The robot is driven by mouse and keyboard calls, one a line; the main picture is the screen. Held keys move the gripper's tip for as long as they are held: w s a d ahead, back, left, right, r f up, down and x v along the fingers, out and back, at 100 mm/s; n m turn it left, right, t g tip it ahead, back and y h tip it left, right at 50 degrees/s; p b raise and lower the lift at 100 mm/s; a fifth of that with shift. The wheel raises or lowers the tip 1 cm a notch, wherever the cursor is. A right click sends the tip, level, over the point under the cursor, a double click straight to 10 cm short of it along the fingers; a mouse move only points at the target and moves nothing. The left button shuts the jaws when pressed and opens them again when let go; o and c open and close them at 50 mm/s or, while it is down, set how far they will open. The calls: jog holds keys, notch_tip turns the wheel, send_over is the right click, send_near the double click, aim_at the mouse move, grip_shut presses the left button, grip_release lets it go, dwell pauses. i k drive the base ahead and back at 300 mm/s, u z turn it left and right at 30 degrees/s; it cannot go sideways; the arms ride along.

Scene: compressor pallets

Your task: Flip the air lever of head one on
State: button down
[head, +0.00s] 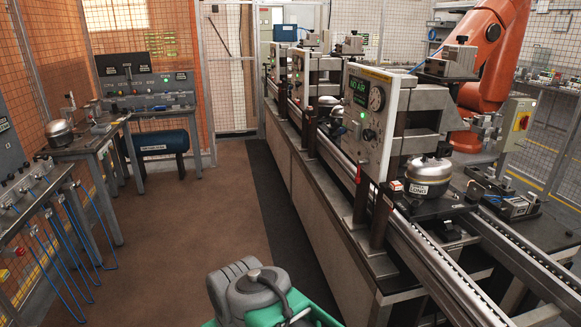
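The nearest test head (383,120) stands on the conveyor line at the right. Its pale front panel has a small screen (360,90) with green text that seems to read "NO AIR". A round gauge (376,98) is beside the screen, and a dark knob (368,134) is below. A small red part (357,173), possibly the air lever, hangs at the panel's lower left edge. I cannot tell its position, nor which head is number one. A grey and green body, probably my own folded arm, shows at the bottom centre. My gripper's fingers are not visible.
More heads (299,75) stand farther along the line. A silver compressor (429,175) sits on a pallet by the nearest head. An orange robot arm (490,50) stands behind. Benches with blue hoses (70,235) line the left. The brown floor aisle (205,220) is clear.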

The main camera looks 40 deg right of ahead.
aim_at(358, 173)
jog(key=i, duration=1.7)
jog(key=z, duration=0.45)
